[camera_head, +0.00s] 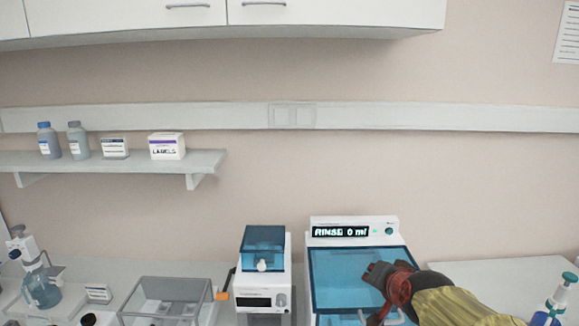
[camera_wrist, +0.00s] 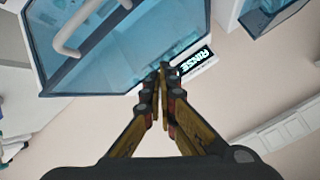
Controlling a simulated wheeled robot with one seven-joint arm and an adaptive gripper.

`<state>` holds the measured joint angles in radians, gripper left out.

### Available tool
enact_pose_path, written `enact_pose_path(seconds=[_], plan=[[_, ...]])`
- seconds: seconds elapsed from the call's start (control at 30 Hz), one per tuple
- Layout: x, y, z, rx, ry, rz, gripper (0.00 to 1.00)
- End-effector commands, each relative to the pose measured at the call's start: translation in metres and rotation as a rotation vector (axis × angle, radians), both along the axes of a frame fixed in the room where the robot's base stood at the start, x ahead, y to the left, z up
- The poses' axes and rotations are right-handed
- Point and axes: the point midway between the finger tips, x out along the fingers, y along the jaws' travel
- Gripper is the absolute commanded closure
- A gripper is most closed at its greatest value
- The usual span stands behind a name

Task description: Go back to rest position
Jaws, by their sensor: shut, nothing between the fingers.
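My gripper (camera_wrist: 160,72) is shut and empty in the wrist view, its fingertips together. In the head view my arm comes in from the lower right, over the right side of a white device with a blue see-through lid (camera_head: 335,272). The fingertips are hard to make out there. The device's display (camera_head: 340,232) reads "RINSE 0 ml". In the wrist view the blue lid (camera_wrist: 120,60) with its pale handle (camera_wrist: 75,30) lies beyond the fingers. I cannot tell how far the fingers are from the lid.
A smaller white device (camera_head: 264,285) with a blue lid stands left of it. A clear box (camera_head: 165,292) and a blue-liquid bottle (camera_head: 41,290) stand farther left. Another bottle (camera_head: 556,300) stands at the right edge. A wall shelf (camera_head: 110,160) holds bottles and boxes.

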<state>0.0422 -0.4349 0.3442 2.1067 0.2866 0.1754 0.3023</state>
Motion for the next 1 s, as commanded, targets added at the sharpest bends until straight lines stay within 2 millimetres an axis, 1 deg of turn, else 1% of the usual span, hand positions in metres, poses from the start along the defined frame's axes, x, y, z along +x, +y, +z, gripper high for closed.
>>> enact_pose_path(seconds=[0.03, 0.07, 0.1, 0.17, 0.2, 0.27, 0.3, 0.4, 0.5, 0.6, 0.67, 1.0], plan=[[-0.029, 0.007, 0.003, -0.042, 0.037, 0.054, 1.00], [-0.045, 0.011, 0.000, -0.070, 0.066, 0.087, 1.00], [-0.067, 0.015, -0.002, -0.104, 0.103, 0.129, 1.00], [-0.100, 0.019, -0.007, -0.158, 0.156, 0.189, 1.00], [-0.122, 0.020, -0.011, -0.192, 0.191, 0.226, 1.00], [-0.154, 0.021, -0.017, -0.241, 0.243, 0.278, 1.00], [-0.173, 0.021, -0.022, -0.273, 0.276, 0.310, 1.00], [-0.216, 0.017, -0.032, -0.338, 0.348, 0.374, 1.00], [-0.247, 0.013, -0.041, -0.384, 0.402, 0.417, 1.00], [-0.264, 0.011, -0.046, -0.410, 0.432, 0.440, 1.00], [-0.270, 0.010, -0.048, -0.418, 0.444, 0.449, 1.00], [-0.271, 0.009, -0.049, -0.420, 0.448, 0.451, 1.00]])
